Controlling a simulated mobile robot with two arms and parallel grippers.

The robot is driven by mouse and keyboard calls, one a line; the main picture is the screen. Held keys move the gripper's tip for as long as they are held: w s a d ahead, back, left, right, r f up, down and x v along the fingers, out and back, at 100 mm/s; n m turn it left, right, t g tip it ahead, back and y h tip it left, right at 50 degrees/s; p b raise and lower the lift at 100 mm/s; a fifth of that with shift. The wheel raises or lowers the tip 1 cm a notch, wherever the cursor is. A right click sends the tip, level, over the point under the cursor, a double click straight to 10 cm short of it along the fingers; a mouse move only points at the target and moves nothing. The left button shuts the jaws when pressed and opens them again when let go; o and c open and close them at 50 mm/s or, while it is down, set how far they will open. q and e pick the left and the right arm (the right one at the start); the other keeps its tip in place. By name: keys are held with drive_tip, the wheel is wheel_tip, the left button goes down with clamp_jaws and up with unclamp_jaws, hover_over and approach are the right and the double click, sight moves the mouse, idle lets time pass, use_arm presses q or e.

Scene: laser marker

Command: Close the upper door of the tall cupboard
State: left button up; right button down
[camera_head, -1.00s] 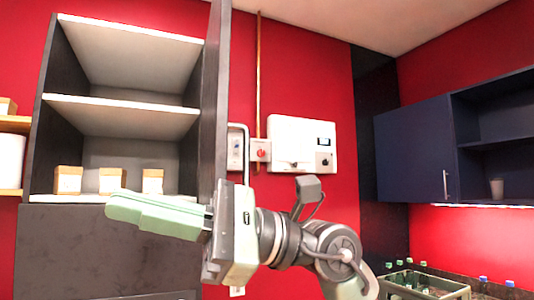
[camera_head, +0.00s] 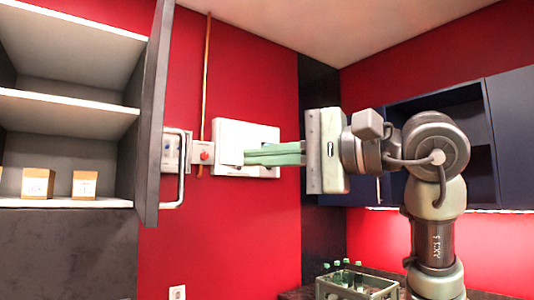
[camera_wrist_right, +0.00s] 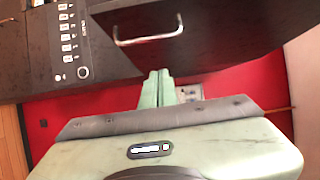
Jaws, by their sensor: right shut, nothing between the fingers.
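The tall cupboard (camera_head: 70,245) stands at the left of the head view. Its upper door (camera_head: 155,110) is open and seen nearly edge-on, jutting out to the right of the shelves. The door's bar handle (camera_head: 181,170) is on its right face. My right gripper (camera_head: 247,156) is shut and empty, to the right of the handle and apart from it, with its fingers pointing left. In the right wrist view the shut fingers (camera_wrist_right: 158,88) point toward a dark panel with a bar handle (camera_wrist_right: 148,40), which looks like the door. My left gripper is not in view.
A white wall box (camera_head: 228,132) hangs on the red wall behind my gripper. A vertical pipe (camera_head: 205,80) runs beside it. Small boxes (camera_head: 38,183) stand on the cupboard shelf. A crate with bottles (camera_head: 350,287) is at the lower right, below a blue wall cabinet (camera_head: 512,120).

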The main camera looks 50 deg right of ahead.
drive_tip(key=w+a+p, duration=0.2)
drive_tip(key=w+a, duration=0.2)
drive_tip(key=w, duration=0.4)
drive_tip(key=shift+a, duration=0.3)
